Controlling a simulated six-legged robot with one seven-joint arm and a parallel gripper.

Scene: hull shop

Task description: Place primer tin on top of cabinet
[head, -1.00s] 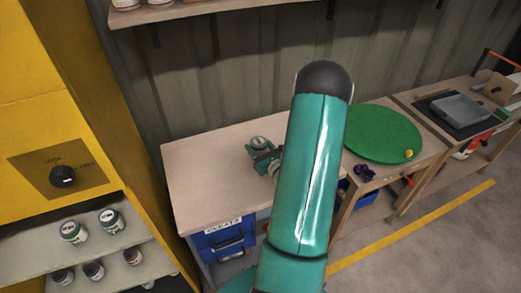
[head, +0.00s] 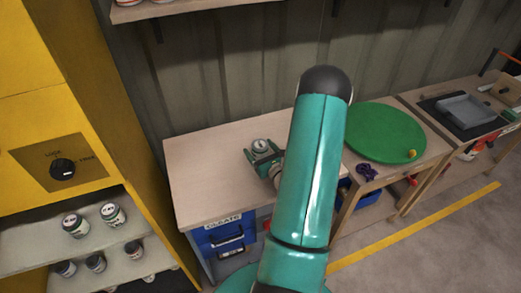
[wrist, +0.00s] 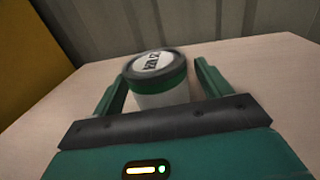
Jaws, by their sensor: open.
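The primer tin (wrist: 160,78) has a white body, a green band and a dark-rimmed lid with lettering on it. It appears upright on the pale wooden top of the cabinet (head: 205,180), which has blue drawers labelled CLEATS. My gripper (wrist: 163,80) is open, with one finger on each side of the tin. Gaps show between the fingers and the tin in the wrist view; the tin's base is hidden behind the gripper body. In the head view the tin's lid (head: 260,145) shows between the fingers of my gripper (head: 263,156), near the middle of the top.
A yellow locker (head: 45,120) with a knob and shelves of several tins (head: 75,225) stands at the left. A wall shelf (head: 200,8) hangs above. A bench with a green disc (head: 385,130) stands to the right. The cabinet top's left part is clear.

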